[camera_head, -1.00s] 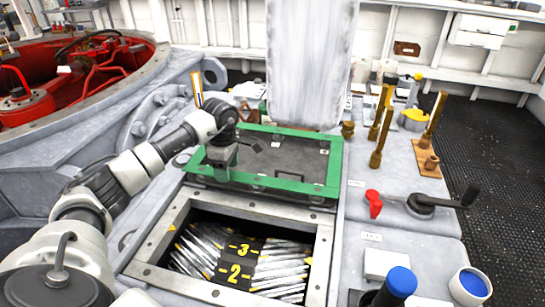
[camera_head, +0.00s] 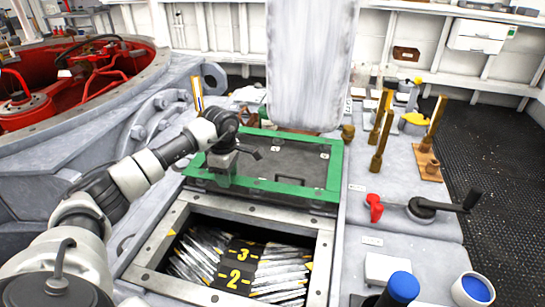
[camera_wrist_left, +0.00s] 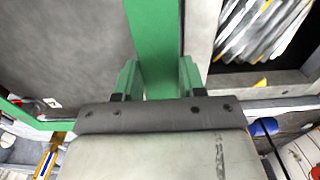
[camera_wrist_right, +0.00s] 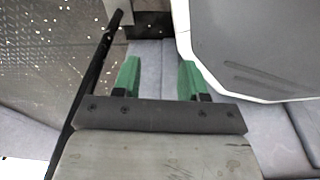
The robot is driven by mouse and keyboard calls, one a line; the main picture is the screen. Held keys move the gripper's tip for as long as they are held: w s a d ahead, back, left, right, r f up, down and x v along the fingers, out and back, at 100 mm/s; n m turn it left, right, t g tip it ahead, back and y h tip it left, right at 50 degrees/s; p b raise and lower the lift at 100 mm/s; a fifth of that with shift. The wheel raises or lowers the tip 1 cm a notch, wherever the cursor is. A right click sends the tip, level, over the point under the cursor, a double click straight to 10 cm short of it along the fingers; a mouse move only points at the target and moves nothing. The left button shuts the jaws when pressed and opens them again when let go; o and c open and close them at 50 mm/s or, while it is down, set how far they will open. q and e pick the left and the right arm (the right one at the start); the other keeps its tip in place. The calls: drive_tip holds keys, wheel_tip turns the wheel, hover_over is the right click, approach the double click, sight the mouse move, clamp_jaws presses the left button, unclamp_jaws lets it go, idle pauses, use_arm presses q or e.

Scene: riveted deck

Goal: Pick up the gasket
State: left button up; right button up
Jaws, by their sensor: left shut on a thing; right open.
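The gasket is a green rectangular frame (camera_head: 275,188) lying on the dark hatch lid, just behind the open hatch. My left gripper (camera_head: 217,181) reaches down onto its front side, near the front left corner. In the left wrist view, the fingers of my left gripper (camera_wrist_left: 158,80) straddle the green gasket band (camera_wrist_left: 153,35) and are shut on it. The fingertips themselves are partly hidden in the head view. My right gripper (camera_wrist_right: 160,78) is open and empty in the right wrist view, and is outside the head view.
The open hatch (camera_head: 150,275) holds silvery bundles and a black strip marked 3 and 2. A pale upright panel (camera_head: 310,60) stands behind the gasket. A red lever (camera_head: 374,206), a black crank (camera_head: 430,208), brass fittings (camera_head: 377,158) and a blue-capped item (camera_head: 404,286) stand to the right.

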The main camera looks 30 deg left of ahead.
use_arm(q)
drive_tip(key=shift+r+p, duration=0.55)
drive_tip(key=shift+r, duration=0.25)
drive_tip(key=shift+r+p, duration=0.5)
drive_tip(key=shift+r, duration=0.15)
wheel_tip(320, 180, up, 3)
drive_tip(key=shift+f+p, duration=0.2)
drive_tip(key=shift+p, duration=0.8)
drive_tip(key=shift+r+p, duration=0.95)
drive_tip(key=shift+r, duration=0.35)
use_arm(e)
drive_tip(key=s+d, duration=0.1)
drive_tip(key=s, duration=0.8)
drive_tip(key=shift+d+r+g, duration=0.3)
drive_tip(key=shift+d, duration=0.05)
